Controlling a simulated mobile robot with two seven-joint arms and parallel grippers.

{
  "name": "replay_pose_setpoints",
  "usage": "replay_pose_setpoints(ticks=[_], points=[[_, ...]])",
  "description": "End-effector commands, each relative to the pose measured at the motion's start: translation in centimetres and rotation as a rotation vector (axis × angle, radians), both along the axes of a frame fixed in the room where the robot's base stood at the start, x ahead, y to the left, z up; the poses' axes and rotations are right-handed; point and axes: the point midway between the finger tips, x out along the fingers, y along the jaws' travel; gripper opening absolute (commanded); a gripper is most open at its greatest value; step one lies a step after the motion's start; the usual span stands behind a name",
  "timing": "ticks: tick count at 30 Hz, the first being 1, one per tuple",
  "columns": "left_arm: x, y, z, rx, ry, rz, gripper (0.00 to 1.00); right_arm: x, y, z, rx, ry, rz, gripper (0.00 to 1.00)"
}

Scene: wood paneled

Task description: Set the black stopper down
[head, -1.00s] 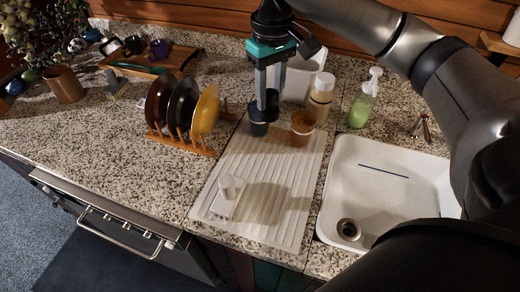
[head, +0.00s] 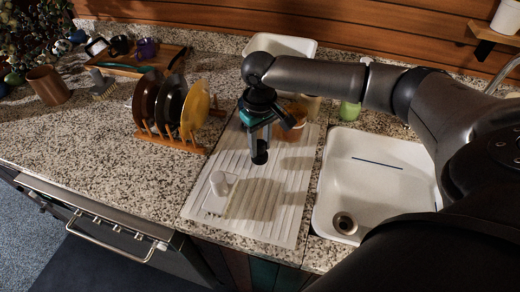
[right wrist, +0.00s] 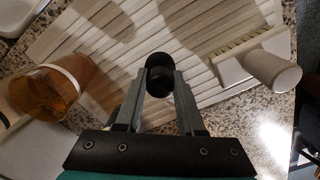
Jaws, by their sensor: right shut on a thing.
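The black stopper (head: 260,157) is between the fingertips of my right gripper (head: 261,146), which is shut on it. My gripper points down over the middle of the white ridged drainboard (head: 290,190). The stopper appears to be held above the board; the exact gap is hard to tell. In the right wrist view the round black stopper (right wrist: 159,76) sits between the two fingertips, with the ridged board beyond it. My left gripper is not in view.
An amber cup (head: 297,115) is behind my gripper. A plate rack (head: 170,140) is left; the white sink (head: 335,190) is right. The board's front right is clear.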

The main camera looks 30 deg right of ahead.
Motion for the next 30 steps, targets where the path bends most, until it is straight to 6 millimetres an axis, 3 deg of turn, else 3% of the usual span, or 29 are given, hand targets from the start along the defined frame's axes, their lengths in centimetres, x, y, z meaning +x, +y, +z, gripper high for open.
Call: replay_pose_setpoints(ticks=[4,15,16,23,30], points=[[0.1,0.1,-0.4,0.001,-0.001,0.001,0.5,0.0,0.0,-2.1,0.0,0.0,0.0,0.0],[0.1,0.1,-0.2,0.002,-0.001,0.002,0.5,0.0,0.0,-2.4,0.0,0.0,0.0,0.0],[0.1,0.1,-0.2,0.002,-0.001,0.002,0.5,0.0,0.0,-2.4,0.0,0.0,0.0,0.41],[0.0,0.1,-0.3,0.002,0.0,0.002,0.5,0.0,0.0,-2.4,0.0,0.0,0.0,0.67],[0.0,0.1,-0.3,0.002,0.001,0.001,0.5,0.0,0.0,-2.3,0.0,0.0,0.0,0.68]])
